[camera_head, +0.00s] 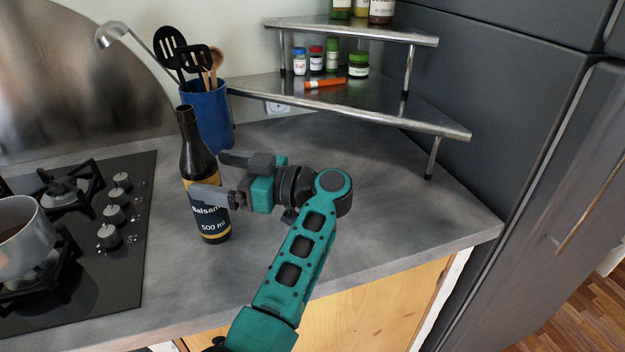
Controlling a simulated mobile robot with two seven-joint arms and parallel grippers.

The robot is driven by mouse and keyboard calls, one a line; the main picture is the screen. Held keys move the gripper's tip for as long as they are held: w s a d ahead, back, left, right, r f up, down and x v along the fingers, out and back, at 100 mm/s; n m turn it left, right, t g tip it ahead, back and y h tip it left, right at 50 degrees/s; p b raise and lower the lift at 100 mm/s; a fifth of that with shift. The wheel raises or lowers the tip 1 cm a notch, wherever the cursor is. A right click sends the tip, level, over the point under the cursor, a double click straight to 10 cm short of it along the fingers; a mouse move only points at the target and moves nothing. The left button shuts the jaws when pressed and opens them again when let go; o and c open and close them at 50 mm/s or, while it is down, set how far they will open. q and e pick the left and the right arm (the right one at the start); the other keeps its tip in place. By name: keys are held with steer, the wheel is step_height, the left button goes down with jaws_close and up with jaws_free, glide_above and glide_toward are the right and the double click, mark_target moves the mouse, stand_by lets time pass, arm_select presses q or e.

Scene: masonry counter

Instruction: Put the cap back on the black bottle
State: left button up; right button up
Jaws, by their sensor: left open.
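The black bottle (199,160), with a dark label reading "Balsam" and "500 ml", stands upright on the grey counter. Its narrow neck is free of any gripper, and I cannot make out a cap on it. No loose cap shows in the view. My left gripper (208,174) is open at the bottle's right side, pointing left. One finger crosses in front of the label, and the other is farther back near the bottle's right edge. I cannot tell whether either finger touches the bottle. My right gripper is not in view.
A blue utensil holder (208,115) stands behind the bottle. A gas hob (125,245) with a grey pot (25,240) is at the left. A metal corner shelf (350,108) holds small jars and an orange item (325,83). The counter right of my gripper is clear.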

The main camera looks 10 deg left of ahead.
mark_target(193, 177)
arm_select(q)
steer(key=shift+s+a+f+p, duration=0.1)
steer(key=shift+a+f+p, duration=0.1)
steer(key=shift+a, duration=0.7)
steer(key=shift+s+a+f+p, duration=0.1)
steer(key=shift+a+f, duration=0.05)
steer(key=shift+a, duration=0.7)
steer(key=shift+s+a+f+p, duration=0.1)
steer(key=shift+a+f, duration=0.1)
steer(key=shift+a, duration=0.7)
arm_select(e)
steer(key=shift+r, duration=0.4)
arm_select(q)
steer(key=c, duration=1.5)
steer(key=shift+r, duration=0.2)
steer(key=shift+c, duration=0.2)
step_height(193, 177, up, 20)
steer(key=shift+f, duration=0.2)
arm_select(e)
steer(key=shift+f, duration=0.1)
